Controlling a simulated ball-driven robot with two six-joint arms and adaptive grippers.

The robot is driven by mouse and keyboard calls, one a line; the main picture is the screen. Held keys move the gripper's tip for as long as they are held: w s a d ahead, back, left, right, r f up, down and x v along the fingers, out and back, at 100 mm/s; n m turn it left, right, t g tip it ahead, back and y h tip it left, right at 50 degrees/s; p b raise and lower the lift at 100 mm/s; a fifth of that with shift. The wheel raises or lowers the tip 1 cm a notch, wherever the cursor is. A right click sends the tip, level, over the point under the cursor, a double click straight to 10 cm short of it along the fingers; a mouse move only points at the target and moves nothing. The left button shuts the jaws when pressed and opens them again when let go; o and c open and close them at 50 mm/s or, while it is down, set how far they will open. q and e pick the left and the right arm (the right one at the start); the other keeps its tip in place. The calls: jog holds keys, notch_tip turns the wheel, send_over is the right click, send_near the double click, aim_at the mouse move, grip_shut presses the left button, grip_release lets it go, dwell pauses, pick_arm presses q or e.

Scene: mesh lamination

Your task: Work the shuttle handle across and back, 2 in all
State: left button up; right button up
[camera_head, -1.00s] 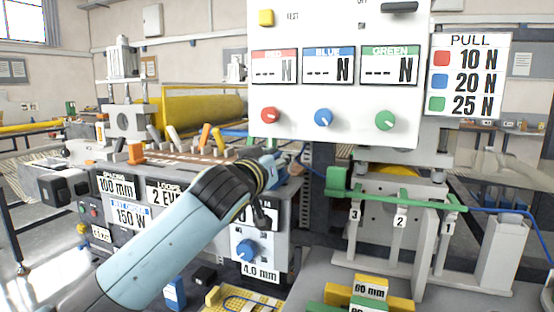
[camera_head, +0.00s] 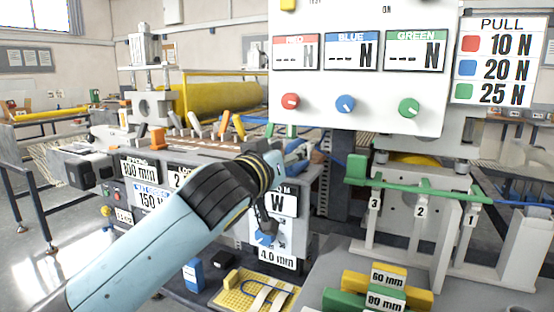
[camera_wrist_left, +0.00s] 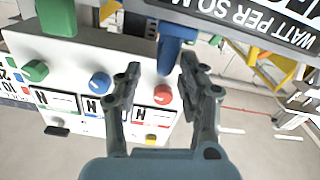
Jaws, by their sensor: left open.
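My left gripper (camera_wrist_left: 158,80) is open in the wrist view, its two dark fingers apart. A blue block-like piece (camera_wrist_left: 177,42) shows just beyond and partly between the fingertips; I cannot tell if they touch it. In the head view my left arm reaches in from the lower left, and its wrist hides most of the gripper. A blue piece (camera_head: 298,153) shows just right of the wrist, on the near end of the machine. I cannot tell for sure whether this is the shuttle handle. My right gripper is not in view.
The white panel (camera_head: 365,85) with red, blue and green knobs stands right of the arm. Orange and grey levers (camera_head: 215,128) stand on the machine top behind it. A green bar (camera_head: 420,190) and stacked yellow and green blocks (camera_head: 385,285) are at the right.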

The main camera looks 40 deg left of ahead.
pick_arm(q)
jog(key=v, duration=0.5)
jog(key=shift+s+d, duration=0.2)
jog(key=shift+s, duration=0.1)
